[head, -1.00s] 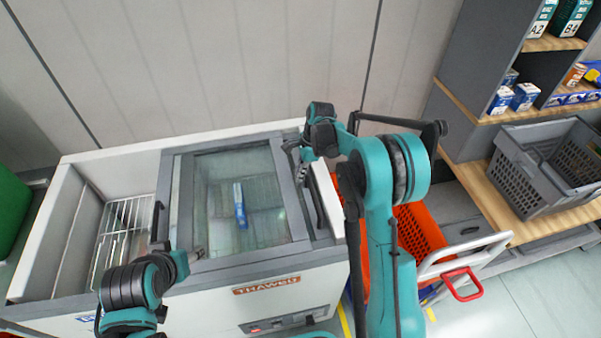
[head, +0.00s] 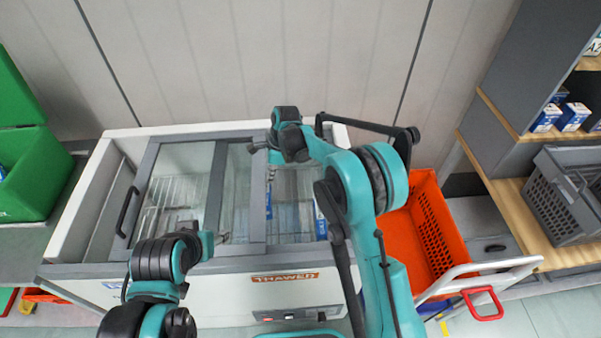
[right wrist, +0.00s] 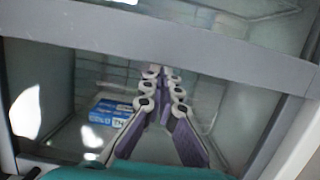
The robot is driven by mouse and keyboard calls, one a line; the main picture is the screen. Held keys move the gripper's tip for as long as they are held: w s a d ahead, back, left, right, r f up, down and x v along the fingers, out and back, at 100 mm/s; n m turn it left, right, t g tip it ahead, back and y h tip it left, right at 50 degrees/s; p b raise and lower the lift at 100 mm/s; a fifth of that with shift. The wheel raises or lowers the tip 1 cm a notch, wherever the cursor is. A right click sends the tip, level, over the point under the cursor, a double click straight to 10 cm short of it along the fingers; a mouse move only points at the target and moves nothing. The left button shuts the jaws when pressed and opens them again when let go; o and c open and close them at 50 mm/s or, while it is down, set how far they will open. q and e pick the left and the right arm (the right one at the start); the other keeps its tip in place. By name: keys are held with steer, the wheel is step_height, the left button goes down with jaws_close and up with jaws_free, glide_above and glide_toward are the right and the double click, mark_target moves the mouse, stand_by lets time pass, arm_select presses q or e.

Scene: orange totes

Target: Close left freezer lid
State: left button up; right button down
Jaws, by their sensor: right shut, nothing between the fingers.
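The white chest freezer (head: 285,292) has grey-framed sliding glass lids. The left lid (head: 258,200), with a black handle (head: 128,210) at its left end, lies over most of the left half and overlaps part of the right lid (head: 213,190). A narrow gap shows at the freezer's left end. My right gripper (head: 270,178) is shut and empty, pointing down just right of the left lid's right frame bar; contact is unclear. In the right wrist view its fingers (right wrist: 160,74) lie close to this bar (right wrist: 150,42). My left gripper (head: 221,238) is low over the front edge; its jaws are unclear.
A blue-labelled pack (right wrist: 110,112) shows through the glass in the right wrist view. An orange crate (head: 428,225) on a trolley stands right of the freezer. Shelving with a grey basket (head: 560,200) is farther right. A green container (head: 35,175) stands at left.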

mark_target(220, 184)
steer(key=a+p, duration=0.1)
steer(key=a, duration=1.4)
steer(key=shift+a, duration=0.35)
arm_select(q)
steer(key=shift+d+r, duration=0.1)
steer(key=shift+r, duration=0.5)
arm_select(e)
steer(key=shift+a, duration=0.25)
steer(key=shift+r, duration=0.15)
